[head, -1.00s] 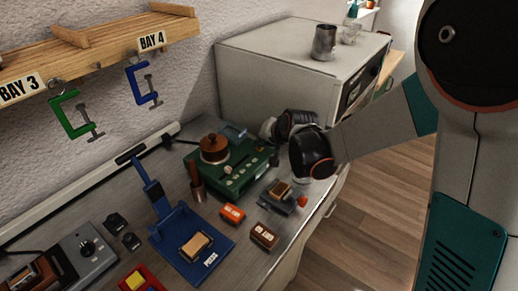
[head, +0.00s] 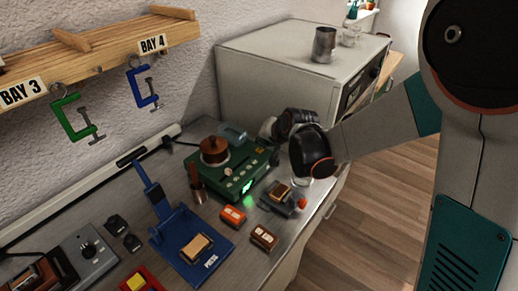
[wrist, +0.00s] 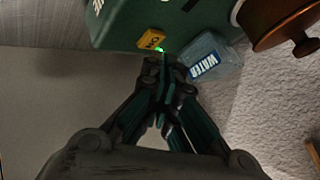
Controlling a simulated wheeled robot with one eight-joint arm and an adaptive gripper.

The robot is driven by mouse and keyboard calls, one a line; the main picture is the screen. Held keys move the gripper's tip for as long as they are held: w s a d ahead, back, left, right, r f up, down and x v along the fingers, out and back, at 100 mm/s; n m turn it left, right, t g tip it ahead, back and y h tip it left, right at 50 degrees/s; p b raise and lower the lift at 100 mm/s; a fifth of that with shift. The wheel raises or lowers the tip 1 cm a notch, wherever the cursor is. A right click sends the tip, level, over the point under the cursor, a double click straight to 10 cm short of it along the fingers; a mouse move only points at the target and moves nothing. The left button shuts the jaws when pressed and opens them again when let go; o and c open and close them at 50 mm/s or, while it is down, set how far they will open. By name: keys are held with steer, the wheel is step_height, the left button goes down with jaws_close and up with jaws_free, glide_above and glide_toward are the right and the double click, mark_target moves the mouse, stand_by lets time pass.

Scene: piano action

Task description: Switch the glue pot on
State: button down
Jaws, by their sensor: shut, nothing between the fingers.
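The glue pot is a green box (head: 240,178) with a copper-coloured lidded pot (head: 214,150) on top, on the bench in the head view. A green light (head: 247,189) glows at its front face. In the wrist view the green box (wrist: 120,22) fills the top, with a yellow tag (wrist: 152,40) on it and a small green light (wrist: 160,49) just beside the tag. My gripper (wrist: 165,72) is shut and empty, its tips at the box's side close to that light. Whether they touch cannot be told. In the head view my arm hides the fingers.
A clear container marked WATER (wrist: 205,57) stands close beside my fingers. A large grey cabinet (head: 290,75) stands behind. A blue press (head: 190,240), an orange block (head: 232,216) and a brown block (head: 264,237) lie in front of the glue pot.

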mark_target(262, 149)
steer(key=shift+r+p, duration=2)
steer(key=shift+r, duration=1)
